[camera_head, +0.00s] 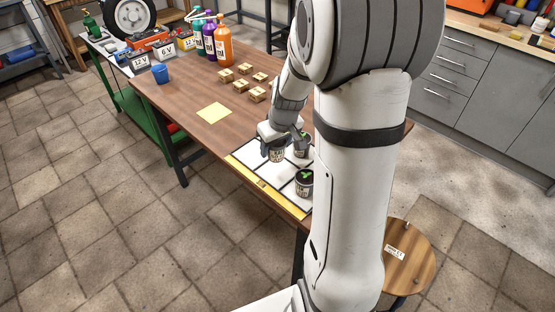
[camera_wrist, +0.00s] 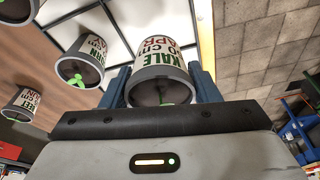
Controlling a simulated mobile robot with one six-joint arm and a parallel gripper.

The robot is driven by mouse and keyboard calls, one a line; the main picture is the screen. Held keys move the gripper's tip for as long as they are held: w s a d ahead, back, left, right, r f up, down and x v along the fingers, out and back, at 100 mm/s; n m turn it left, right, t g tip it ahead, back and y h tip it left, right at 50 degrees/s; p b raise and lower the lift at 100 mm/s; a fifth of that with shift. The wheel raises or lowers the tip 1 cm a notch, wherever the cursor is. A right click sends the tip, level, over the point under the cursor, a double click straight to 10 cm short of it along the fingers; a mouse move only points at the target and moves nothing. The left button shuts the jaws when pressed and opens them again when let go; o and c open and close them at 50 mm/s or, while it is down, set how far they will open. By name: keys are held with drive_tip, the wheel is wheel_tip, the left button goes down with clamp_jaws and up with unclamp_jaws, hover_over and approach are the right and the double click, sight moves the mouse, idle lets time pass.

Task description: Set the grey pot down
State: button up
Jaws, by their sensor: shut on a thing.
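My gripper (camera_head: 277,149) is shut on a grey pot (camera_head: 277,156) above the white grid board (camera_head: 246,154). In the wrist view my gripper's blue fingers (camera_wrist: 163,88) are on both sides of the pot (camera_wrist: 160,62), whose label reads KALE. Its dark soil and a bit of green show at its rim. I cannot tell whether its base touches the board. A second labelled pot with a green seedling (camera_head: 304,183) stands on the board's near right part. Another pot (camera_head: 300,147) stands just right of my gripper, partly hidden by my arm.
In the wrist view, more pots (camera_wrist: 80,66) (camera_wrist: 22,103) show at the left. Several small wooden boxes (camera_head: 257,94), a yellow sheet (camera_head: 214,112), a blue cup (camera_head: 160,74) and bottles (camera_head: 224,46) stand farther back on the table. The table's left middle is clear.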

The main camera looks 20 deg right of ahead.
drive_tip(key=shift+x, duration=1.1)
drive_tip(key=shift+s+d+f, duration=0.1)
drive_tip(key=shift+s+f, duration=0.05)
drive_tip(key=shift+f, duration=0.8)
drive_tip(key=shift+s+d+f, duration=0.1)
drive_tip(key=shift+s+f, duration=0.05)
drive_tip(key=shift+f, duration=0.85)
drive_tip(key=shift+f+b, duration=0.15)
drive_tip(key=shift+b, duration=0.2)
drive_tip(key=o, duration=1)
drive_tip(key=shift+o, duration=0.2)
